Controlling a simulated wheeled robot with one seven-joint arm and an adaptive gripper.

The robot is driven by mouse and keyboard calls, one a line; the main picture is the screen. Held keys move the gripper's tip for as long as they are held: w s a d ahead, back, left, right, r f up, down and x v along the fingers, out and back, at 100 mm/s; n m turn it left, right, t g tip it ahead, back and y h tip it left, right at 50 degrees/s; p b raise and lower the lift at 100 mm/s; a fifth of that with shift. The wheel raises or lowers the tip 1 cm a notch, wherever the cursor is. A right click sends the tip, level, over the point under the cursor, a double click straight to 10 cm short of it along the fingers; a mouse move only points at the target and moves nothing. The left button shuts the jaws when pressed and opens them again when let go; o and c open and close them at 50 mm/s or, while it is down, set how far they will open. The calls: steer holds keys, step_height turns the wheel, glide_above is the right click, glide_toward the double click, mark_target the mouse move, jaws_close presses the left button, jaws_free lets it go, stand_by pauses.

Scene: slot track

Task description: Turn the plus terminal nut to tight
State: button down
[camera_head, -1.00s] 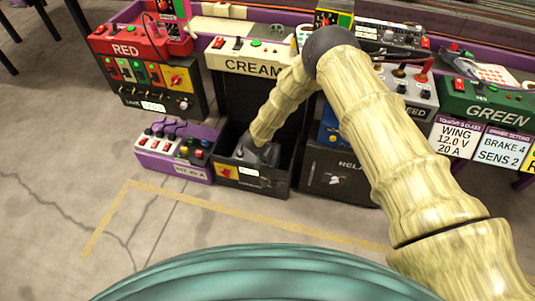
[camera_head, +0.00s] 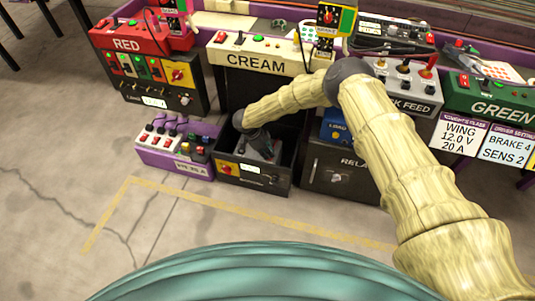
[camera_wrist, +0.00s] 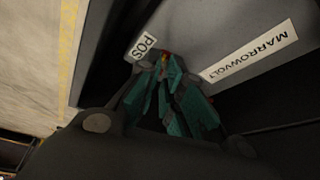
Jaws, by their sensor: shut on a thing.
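In the wrist view my gripper (camera_wrist: 172,72) has its teal fingers closed together beside the white POS label (camera_wrist: 145,46). They are shut on the plus terminal nut, which the fingers mostly hide. A small reddish bit (camera_wrist: 165,56) shows at the fingertips. The dark grey battery top (camera_wrist: 200,32) carries a MARROWVOLT label (camera_wrist: 250,52). In the head view my gripper (camera_head: 264,152) reaches down into the open black box (camera_head: 252,180) below the CREAM panel. The nut is too small to make out there, and its tightness cannot be read.
The CREAM panel (camera_head: 256,62) stands above the box. The purple switch box (camera_head: 172,163) is close on the left, and the dark RELAY cabinet (camera_head: 335,180) is close on the right. Open concrete floor (camera_head: 170,230) lies in front.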

steer(key=m, duration=0.2)
steer(key=m+g, duration=0.1)
steer(key=m, duration=0.1)
steer(key=shift+w+d+g+b, duration=0.1)
steer(key=shift+w+g+b, duration=0.05)
steer(key=shift+g+b, duration=0.2)
stand_by(0.4)
steer(key=c, duration=1.6)
jaws_free()
steer(key=shift+o, duration=0.2)
steer(key=v, duration=0.7)
steer(key=shift+r, duration=0.25)
